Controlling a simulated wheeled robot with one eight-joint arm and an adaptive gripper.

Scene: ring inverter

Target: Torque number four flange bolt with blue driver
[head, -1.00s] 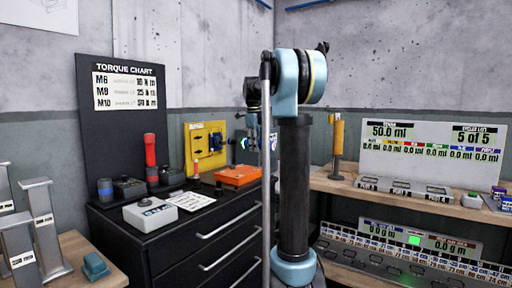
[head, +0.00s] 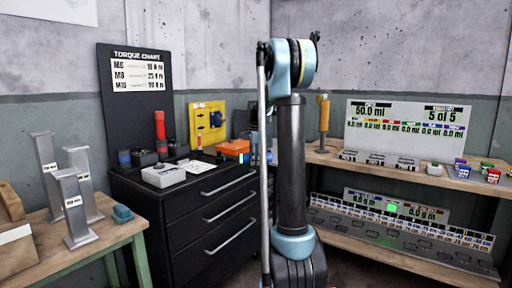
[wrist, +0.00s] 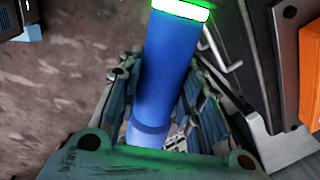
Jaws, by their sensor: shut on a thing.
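In the wrist view my gripper (wrist: 165,75) is shut around the blue driver (wrist: 168,75), a blue cylinder with a bright green glowing ring at its top end. The finger linkages lie on both sides of it; its lower end is hidden between them. In the head view my own arm largely hides the gripper and the held driver. I cannot pick out a flange or a number four bolt in either view.
A black drawer cabinet (head: 205,218) carries a red upright tool (head: 160,128), a grey box (head: 163,175) and an orange block (head: 233,148). A yellow tool (head: 323,115) stands on the right shelf. A wooden bench (head: 85,240) holds metal stands at left.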

